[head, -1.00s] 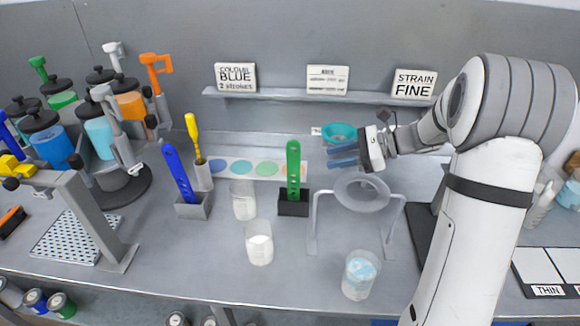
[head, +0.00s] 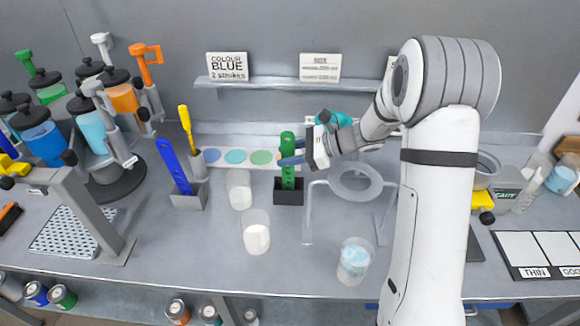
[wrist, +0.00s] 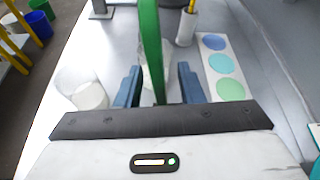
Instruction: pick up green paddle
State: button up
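The green paddle (head: 288,160) stands upright in a small black holder (head: 288,190) in the middle of the bench. My gripper (head: 290,152) is at the paddle's upper part, coming from the right, with its blue fingers pointing left. In the wrist view the green paddle (wrist: 151,45) rises between the two blue fingers of my gripper (wrist: 158,85), with gaps on both sides. The fingers are apart and not closed on it. The paddle's lower end in the wrist view is hidden behind the gripper body.
A blue paddle (head: 174,166) stands in a grey holder to the left, with a yellow-handled tool (head: 186,128) behind it. Beakers (head: 256,232) stand in front, one with pale blue contents (head: 354,262). A ring stand (head: 357,182) is just right of the paddle.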

jog(key=shift+a, duration=0.1)
grip_shut()
dwell(0.3)
